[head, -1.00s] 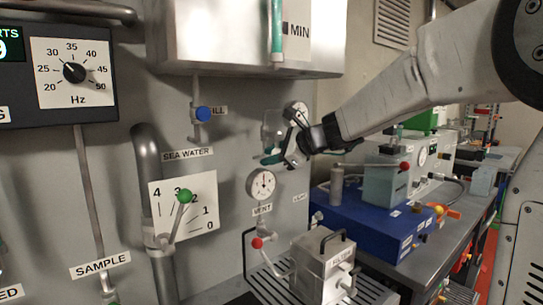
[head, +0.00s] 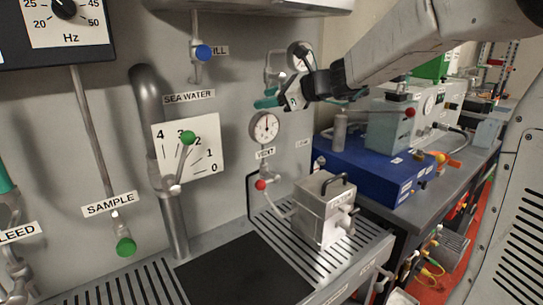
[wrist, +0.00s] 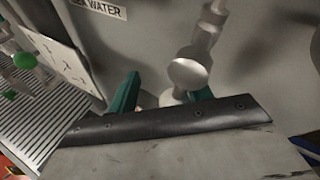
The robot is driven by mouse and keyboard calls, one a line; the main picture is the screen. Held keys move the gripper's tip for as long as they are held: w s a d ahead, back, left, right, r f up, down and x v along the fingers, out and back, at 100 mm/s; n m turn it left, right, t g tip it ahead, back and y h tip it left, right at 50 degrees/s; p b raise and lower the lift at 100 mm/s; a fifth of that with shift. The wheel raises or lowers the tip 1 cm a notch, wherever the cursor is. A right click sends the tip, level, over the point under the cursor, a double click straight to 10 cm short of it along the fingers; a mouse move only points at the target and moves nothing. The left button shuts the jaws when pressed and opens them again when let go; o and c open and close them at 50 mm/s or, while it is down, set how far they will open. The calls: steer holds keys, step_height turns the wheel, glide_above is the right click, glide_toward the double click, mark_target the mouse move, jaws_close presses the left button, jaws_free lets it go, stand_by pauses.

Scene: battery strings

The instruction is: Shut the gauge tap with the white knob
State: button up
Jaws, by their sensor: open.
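A pale, whitish round knob (wrist: 188,74) shows in the wrist view on a grey tap stem at the wall. My gripper (wrist: 166,88) is open, with its teal fingers apart below and to either side of the knob in that picture. I cannot tell whether the fingers touch it. In the head view my gripper (head: 267,98) is close to the wall, just above a round dial gauge (head: 265,127). The white knob cannot be made out in the head view, where my gripper and wrist cover part of the wall.
A blue-knobbed tap (head: 203,52) and a green-knobbed lever (head: 187,137) on a numbered plate stand left of my gripper. A red-knobbed vent tap (head: 260,185) is below the gauge. A grey metal box (head: 318,210) and a blue unit (head: 375,170) stand lower right.

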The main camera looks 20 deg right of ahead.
steer(key=a+r+m+t+y, duration=0.1)
steer(key=m, duration=0.2)
steer(key=a+r+m+t+y, duration=0.1)
steer(key=r+m+y, duration=0.1)
steer(key=m, duration=0.2)
steer(key=s+r+m+t+y, duration=0.1)
steer(key=m+t, duration=0.1)
steer(key=m, duration=0.2)
steer(key=shift+a+r+y, duration=0.3)
steer(key=shift+a+r, duration=0.05)
steer(key=shift+a, duration=0.05)
steer(key=shift+d+r+m+t, duration=0.1)
steer(key=shift+r+m+t, duration=0.15)
steer(key=shift+m, duration=0.35)
steer(key=shift+r+m+t, duration=0.1)
steer(key=shift+m+t, duration=0.25)
steer(key=shift+m, duration=0.25)
steer(key=v, duration=0.7)
steer(key=s+a+f+n+g+h, duration=0.1)
steer(key=s+a+f+n+g, duration=0.2)
steer(key=s+n, duration=0.4)
steer(key=s+a+f+n+g+h, duration=0.1)
steer(key=s+a+f+n+g, duration=0.3)
steer(key=s+n+g, duration=0.2)
steer(key=s+a+f+n+g+h, duration=0.1)
steer(key=s+a+f+n+g, duration=0.2)
steer(key=s+n, duration=0.5)
steer(key=shift+a+f+g, duration=0.4)
steer(key=shift+a+g, duration=0.25)
steer(key=shift+g, duration=0.05)
